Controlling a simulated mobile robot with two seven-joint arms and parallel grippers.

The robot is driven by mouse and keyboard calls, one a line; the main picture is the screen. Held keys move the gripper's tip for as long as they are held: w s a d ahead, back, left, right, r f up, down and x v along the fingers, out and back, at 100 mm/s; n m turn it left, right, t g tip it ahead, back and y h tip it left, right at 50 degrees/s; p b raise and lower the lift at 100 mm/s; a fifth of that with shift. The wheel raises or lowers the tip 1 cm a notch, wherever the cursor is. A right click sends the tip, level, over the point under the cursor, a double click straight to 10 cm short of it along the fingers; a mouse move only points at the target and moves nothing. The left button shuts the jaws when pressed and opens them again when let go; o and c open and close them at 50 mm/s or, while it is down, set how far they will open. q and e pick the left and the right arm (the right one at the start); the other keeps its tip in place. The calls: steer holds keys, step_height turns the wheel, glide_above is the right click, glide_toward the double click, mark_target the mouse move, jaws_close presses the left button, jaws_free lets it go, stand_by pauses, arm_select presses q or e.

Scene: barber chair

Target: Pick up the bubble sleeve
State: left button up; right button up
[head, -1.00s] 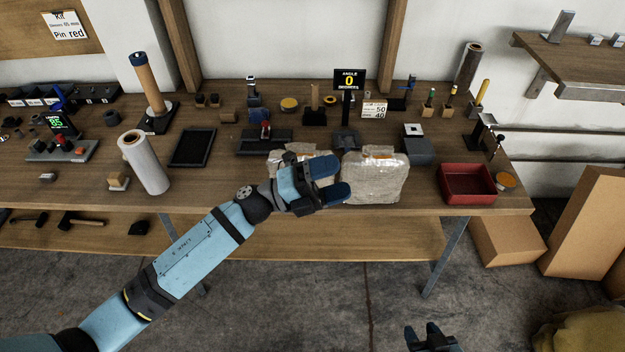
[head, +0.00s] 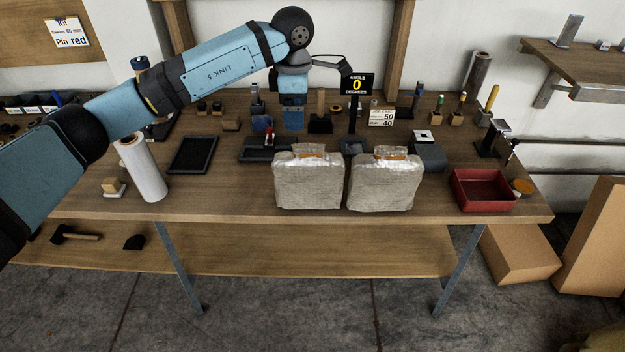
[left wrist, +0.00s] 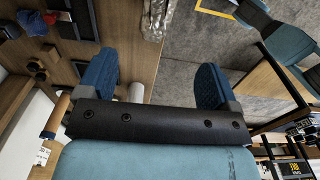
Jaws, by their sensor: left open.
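Two greyish, translucent bubble-wrap packages with orange patches on top stand side by side at the table's front edge in the head view. They are the left bubble sleeve (head: 309,183) and the right bubble sleeve (head: 384,186); which one is meant I cannot tell. My left gripper (head: 278,122) hangs behind and above the left one, pointing down, apart from both. In the left wrist view the gripper (left wrist: 153,84) is open with nothing between its fingers. Part of a wrapped package (left wrist: 155,18) shows at that view's top edge. My right gripper is out of view.
A red tray (head: 483,204) is to the right of the packages. A white roll (head: 145,170) and a black tray (head: 193,154) are to the left. An angle display (head: 357,86) and small fixtures stand behind. The table front between roll and packages is clear.

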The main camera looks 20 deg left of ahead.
mark_target(299, 145)
arm_select(q)
step_height(299, 145, down, 8)
steer(key=shift+r, duration=0.1)
steer(key=shift+w+d+f+p, duration=0.1)
steer(key=shift+f+p, duration=0.15)
steer(key=shift+f, duration=0.65)
steer(key=shift+w+a+f+p, duration=0.1)
steer(key=shift+f+p, duration=0.1)
steer(key=shift+f, duration=0.7)
steer(key=shift+w+d+f+p, duration=0.1)
steer(key=shift+f+p, duration=0.15)
steer(key=shift+f, duration=0.65)
steer(key=c, duration=1.2)
steer(key=shift+r, duration=0.1)
step_height(299, 145, up, 20)
steer(key=shift+f+b, duration=0.1)
steer(key=shift+b, duration=0.65)
